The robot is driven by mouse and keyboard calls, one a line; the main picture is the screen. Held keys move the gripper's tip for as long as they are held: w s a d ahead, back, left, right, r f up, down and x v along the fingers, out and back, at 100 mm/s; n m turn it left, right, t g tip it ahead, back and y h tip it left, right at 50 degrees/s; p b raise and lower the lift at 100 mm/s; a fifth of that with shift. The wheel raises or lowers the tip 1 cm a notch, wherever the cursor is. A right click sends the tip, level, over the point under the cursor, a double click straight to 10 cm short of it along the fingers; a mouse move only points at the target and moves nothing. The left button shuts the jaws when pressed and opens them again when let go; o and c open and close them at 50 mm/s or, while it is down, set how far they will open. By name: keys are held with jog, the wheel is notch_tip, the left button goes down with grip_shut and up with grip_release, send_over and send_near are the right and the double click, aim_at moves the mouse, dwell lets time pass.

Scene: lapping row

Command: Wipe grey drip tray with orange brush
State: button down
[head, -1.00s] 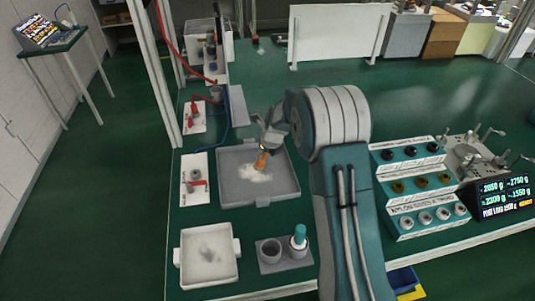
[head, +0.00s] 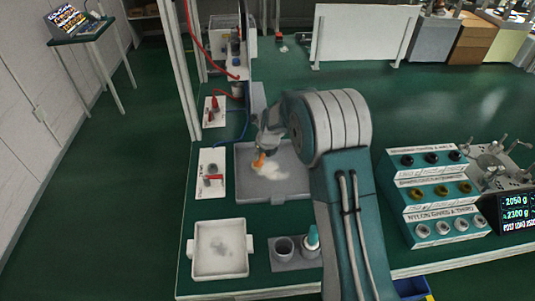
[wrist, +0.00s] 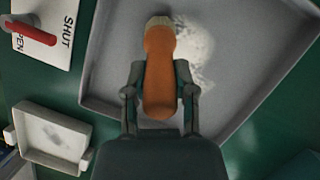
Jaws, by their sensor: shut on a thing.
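The grey drip tray (head: 281,191) lies on the green bench, with a pale powdery patch (head: 268,171) on its floor. My gripper (head: 262,150) is over the tray's left part. In the wrist view my gripper (wrist: 160,92) is shut on the orange brush (wrist: 160,80), with one finger on each side of its handle. The brush (head: 258,160) points its pale bristles (wrist: 159,21) toward the tray floor beside the patch. I cannot tell whether the bristles touch the floor. My arm hides the tray's right side in the head view.
A white tray (head: 221,272) with a grey smudge stands in front. Beside it a grey holder (head: 283,265) carries a teal-topped bottle (head: 312,239). White valve plates (head: 211,190) with red handles line the left edge. Labelled racks (head: 436,222) stand right of my arm.

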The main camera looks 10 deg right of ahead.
jog(key=shift+a, duration=0.35)
jog(key=shift+s, duration=0.75)
jog(key=shift+d, duration=6.05)
jog(key=shift+s, duration=0.7)
jog(key=shift+a, duration=6.05)
jog(key=shift+s, duration=0.7)
jog(key=shift+d, duration=6.05)
jog(key=shift+r, duration=0.1)
